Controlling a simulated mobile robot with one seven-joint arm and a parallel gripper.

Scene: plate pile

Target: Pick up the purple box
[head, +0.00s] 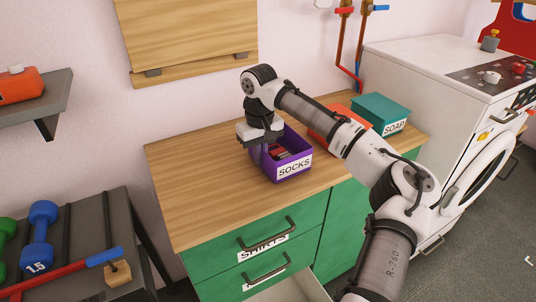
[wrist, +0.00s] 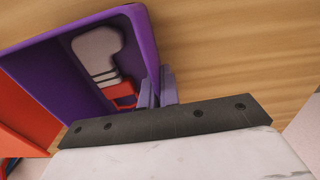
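The purple box (head: 290,166), labelled SOCKS, is open-topped and stands on the wooden counter. It also shows in the wrist view (wrist: 60,77), with grey and red socks (wrist: 103,65) inside. My gripper (head: 262,150) is at the left wall of the box, pointing down. In the wrist view its two fingers (wrist: 158,90) are close together, one on the inner side and one on the outer side of the box wall, with the wall between them. The lower parts of the fingers are hidden in the head view.
A red box (head: 326,122) stands right beside the purple one, partly behind my arm. A teal SOAP box (head: 381,113) is further right, near a white washing machine (head: 455,110). The wooden counter (head: 200,185) is clear to the left. A drawer below stands open (head: 298,288).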

